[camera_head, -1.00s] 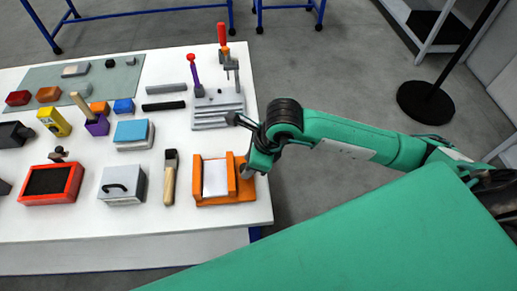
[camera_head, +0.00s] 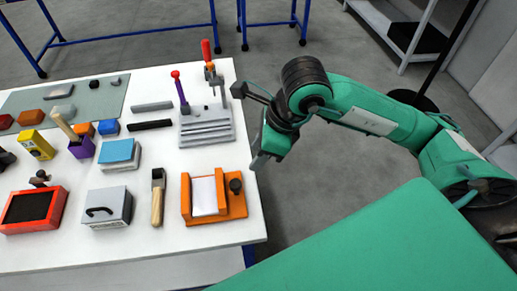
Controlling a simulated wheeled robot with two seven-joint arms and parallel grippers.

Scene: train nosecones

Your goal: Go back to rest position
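My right gripper (camera_head: 262,160) points downward just off the right edge of the white table (camera_head: 180,258). It is apart from the orange fixture (camera_head: 235,205) and from everything else on the table. Its fingertips are small and seen from above, so I cannot tell whether they are open or shut. I see nothing clearly held in it. My green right arm comes in from the right. My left gripper is not in view.
Near my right gripper stand the orange fixture with its dark knob and a grey clamp block (camera_head: 207,127). A brush (camera_head: 158,195), a grey box (camera_head: 107,207) and a red tray (camera_head: 62,212) lie further left. Grey floor right of the table is free.

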